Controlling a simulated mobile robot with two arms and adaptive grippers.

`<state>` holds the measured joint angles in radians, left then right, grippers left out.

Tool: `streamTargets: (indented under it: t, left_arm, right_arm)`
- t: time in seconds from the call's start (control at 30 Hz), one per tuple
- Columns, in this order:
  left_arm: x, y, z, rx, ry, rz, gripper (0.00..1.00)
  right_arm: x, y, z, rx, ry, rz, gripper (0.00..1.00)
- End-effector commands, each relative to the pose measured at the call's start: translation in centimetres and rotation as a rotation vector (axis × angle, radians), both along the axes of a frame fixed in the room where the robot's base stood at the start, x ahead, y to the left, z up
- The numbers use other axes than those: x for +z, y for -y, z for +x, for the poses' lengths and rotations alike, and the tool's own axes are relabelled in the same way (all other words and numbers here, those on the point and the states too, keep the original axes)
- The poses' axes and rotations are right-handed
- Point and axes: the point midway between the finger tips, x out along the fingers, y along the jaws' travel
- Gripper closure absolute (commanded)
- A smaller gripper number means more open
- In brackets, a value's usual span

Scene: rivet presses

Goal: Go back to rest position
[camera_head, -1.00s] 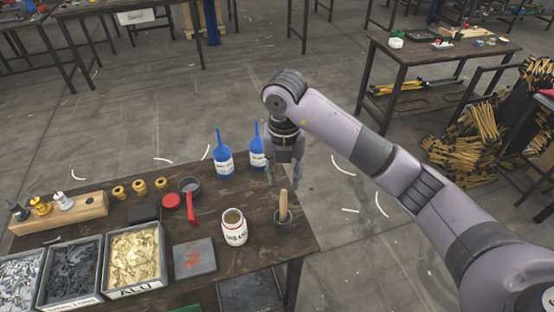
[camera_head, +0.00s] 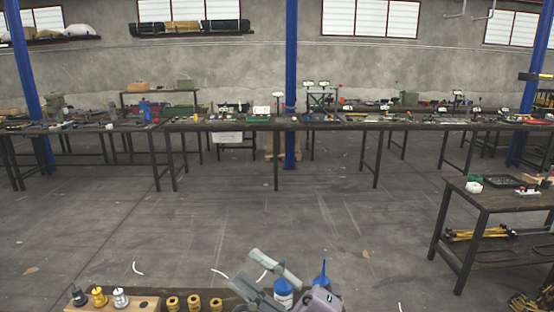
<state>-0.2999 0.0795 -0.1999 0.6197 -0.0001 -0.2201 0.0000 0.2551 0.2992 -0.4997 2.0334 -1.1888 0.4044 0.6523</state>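My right gripper (camera_head: 243,267) shows at the bottom middle of the head view, at the near workbench. Its two grey fingers stand apart with nothing seen between them. Two blue bottles are close to it: one (camera_head: 283,293) beside the fingers, partly covered, and one (camera_head: 323,274) behind the wrist. Most of my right arm is below the frame. My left gripper is not in view.
The near workbench (camera_head: 226,297) shows only its far edge, with a wooden block (camera_head: 140,303) of knobs and yellow rings (camera_head: 193,302). A side table (camera_head: 505,203) stands at right. Long workbenches (camera_head: 225,126) line the back. The floor between is clear.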

Motion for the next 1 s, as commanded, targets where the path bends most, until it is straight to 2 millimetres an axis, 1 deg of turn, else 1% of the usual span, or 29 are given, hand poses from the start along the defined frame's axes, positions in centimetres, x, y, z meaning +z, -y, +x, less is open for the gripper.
streamTargets:
  t: [0.03,0.07,0.1,0.17,0.2,0.27,0.3,0.37,0.4,0.47,0.5,0.57,0.6,0.63,0.7,0.8,0.87,0.9,0.97,1.0]
  left_arm:
    - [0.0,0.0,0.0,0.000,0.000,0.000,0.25]
    - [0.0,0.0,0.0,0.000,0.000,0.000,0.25]
    - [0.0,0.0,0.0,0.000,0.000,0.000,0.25]
    - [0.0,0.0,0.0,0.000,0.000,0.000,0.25]
    - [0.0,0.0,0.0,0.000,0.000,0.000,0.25]
    - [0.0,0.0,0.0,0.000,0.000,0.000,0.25]
    - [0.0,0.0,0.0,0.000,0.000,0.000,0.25]
    - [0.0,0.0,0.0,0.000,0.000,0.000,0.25]
    - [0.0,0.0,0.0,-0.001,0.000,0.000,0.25]
    - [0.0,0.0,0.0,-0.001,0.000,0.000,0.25]
    - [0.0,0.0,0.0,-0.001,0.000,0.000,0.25]
    - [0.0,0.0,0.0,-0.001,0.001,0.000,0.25]
    - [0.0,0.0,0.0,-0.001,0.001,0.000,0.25]
    - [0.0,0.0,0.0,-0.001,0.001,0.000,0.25]
    - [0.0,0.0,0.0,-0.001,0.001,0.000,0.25]
    - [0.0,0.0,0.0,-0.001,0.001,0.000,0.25]
    - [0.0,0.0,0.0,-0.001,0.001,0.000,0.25]
    - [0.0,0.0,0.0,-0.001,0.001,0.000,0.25]
    - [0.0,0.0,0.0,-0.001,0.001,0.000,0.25]
    - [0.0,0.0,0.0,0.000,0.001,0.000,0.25]
  right_arm:
    - [0.3,2.2,1.0,-0.093,-0.070,0.105,0.65]
    - [0.4,3.7,1.7,-0.153,-0.112,0.162,0.65]
    - [0.1,5.8,2.7,-0.233,-0.175,0.231,0.65]
    - [-1.1,8.9,3.9,-0.356,-0.281,0.321,0.65]
    - [-2.4,11.1,4.5,-0.439,-0.359,0.370,0.65]
    - [-4.9,14.2,5.1,-0.560,-0.485,0.429,0.65]
    - [-7.0,16.1,5.1,-0.637,-0.577,0.459,0.65]
    - [-10.5,18.7,4.6,-0.751,-0.723,0.486,0.65]
    - [-13.0,20.2,3.9,-0.823,-0.824,0.494,0.65]
    - [-16.9,22.1,2.2,-0.920,-0.981,0.491,0.65]
    - [-19.5,23.0,0.8,-0.975,-1.087,0.478,0.65]
    - [-22.9,24.0,-1.7,-1.045,-1.238,0.448,0.65]
    - [-24.8,24.4,-3.4,-1.079,-1.331,0.424,0.65]
    - [-26.1,24.6,-4.7,-1.102,-1.395,0.403,0.65]
    - [-28.5,24.8,-7.6,-1.138,-1.526,0.354,0.65]
    - [-30.9,24.7,-11.4,-1.167,-1.688,0.283,0.65]
    - [-32.1,24.6,-13.7,-1.178,-1.774,0.240,0.65]
    - [-32.7,24.5,-15.1,-1.180,-1.827,0.210,0.65]
    - [-33.4,24.3,-17.2,-1.181,-1.905,0.165,0.65]
    - [-33.8,24.1,-18.6,-1.180,-1.955,0.133,0.65]
